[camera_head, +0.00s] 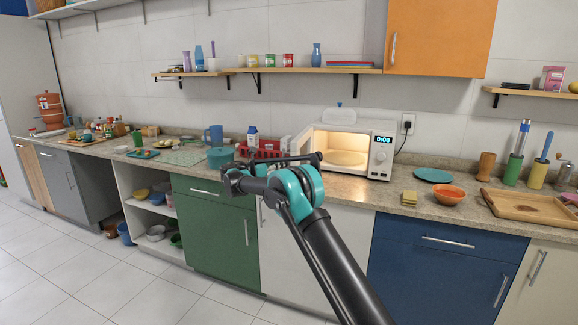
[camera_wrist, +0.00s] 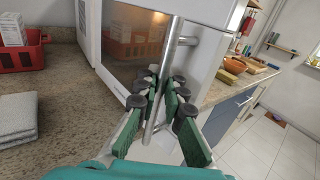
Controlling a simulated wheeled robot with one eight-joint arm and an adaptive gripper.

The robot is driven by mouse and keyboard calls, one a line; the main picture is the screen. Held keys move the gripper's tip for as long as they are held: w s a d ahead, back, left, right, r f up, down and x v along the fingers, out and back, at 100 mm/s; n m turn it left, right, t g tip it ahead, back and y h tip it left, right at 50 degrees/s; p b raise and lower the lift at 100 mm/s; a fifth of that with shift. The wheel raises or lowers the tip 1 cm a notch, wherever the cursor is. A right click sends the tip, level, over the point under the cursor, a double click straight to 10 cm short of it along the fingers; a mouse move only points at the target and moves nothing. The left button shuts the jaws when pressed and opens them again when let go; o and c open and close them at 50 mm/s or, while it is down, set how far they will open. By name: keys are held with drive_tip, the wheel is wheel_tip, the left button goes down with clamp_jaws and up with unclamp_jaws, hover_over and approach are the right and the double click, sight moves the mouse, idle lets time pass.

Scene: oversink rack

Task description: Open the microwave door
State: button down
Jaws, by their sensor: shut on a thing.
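The white microwave (camera_head: 382,150) stands on the counter against the wall, its display lit. Its lit interior and turntable (camera_head: 343,158) show in the head view, so the door (camera_head: 302,142) stands open, swung out on the left side. My gripper (camera_wrist: 165,98) is shut on the vertical silver door handle (camera_wrist: 173,50), with finger pads on both sides of the bar. The door window (camera_wrist: 135,40) glows orange in the wrist view. In the head view my arm hides the lower part of the door and the exact grip.
A red crate (camera_head: 268,147) with cartons stands left of the microwave, and a grey folded cloth (camera_wrist: 16,118) lies near it. Right of the microwave are sponges (camera_head: 408,198), an orange bowl (camera_head: 447,195) and a blue plate (camera_head: 433,175).

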drive_tip(key=shift+w+a, duration=0.15)
drive_tip(key=shift+a, duration=0.85)
drive_tip(key=c, duration=1.9)
unclamp_jaws()
drive_tip(key=shift+o, duration=1.4)
drive_tip(key=v, duration=1.2)
